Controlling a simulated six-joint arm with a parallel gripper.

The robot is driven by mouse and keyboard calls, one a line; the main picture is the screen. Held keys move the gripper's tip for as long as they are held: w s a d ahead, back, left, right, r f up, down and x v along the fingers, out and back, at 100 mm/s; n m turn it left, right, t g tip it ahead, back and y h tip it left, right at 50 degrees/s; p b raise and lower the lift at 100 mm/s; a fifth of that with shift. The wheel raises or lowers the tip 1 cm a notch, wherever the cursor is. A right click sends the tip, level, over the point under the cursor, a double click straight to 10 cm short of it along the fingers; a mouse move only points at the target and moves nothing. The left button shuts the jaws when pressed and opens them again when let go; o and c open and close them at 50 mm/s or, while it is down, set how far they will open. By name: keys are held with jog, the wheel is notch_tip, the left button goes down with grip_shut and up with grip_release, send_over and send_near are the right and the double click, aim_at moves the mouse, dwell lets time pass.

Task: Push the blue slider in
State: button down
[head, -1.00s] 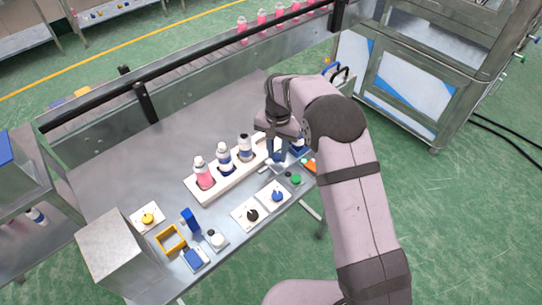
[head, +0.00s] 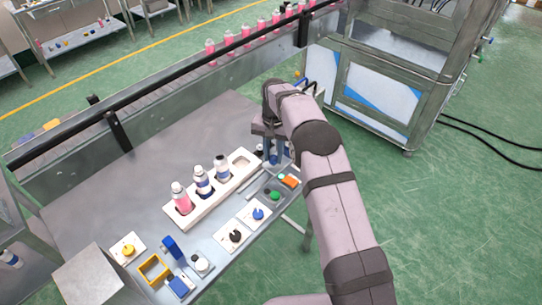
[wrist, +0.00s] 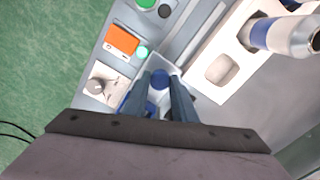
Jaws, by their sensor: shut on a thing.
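My gripper (head: 280,158) is low at the right end of the table, just beyond the white bottle rack (head: 242,174). In the wrist view its two fingers (wrist: 163,84) point down and are shut on a blue round-ended piece, seemingly the blue slider (wrist: 159,77). This piece stands over a pale square base. More blue shows beside and between the fingers, partly hidden by them. In the head view the fingers and arm hide most of the piece. I cannot tell how far in it sits.
The rack holds several bottles, with an empty slot (wrist: 222,69) nearest my gripper. Other plates with knobs line the front edge.

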jog(key=shift+w+d+r, duration=0.15)
jog(key=shift+w+d, duration=0.05)
jog(key=shift+w, duration=0.05)
jog(key=c, duration=1.8)
grip_release()
jog(key=o, duration=0.3)
jog(key=shift+o, duration=0.2)
jog(key=shift+r+b, duration=1.3)
jog(key=shift+r, duration=2.3)
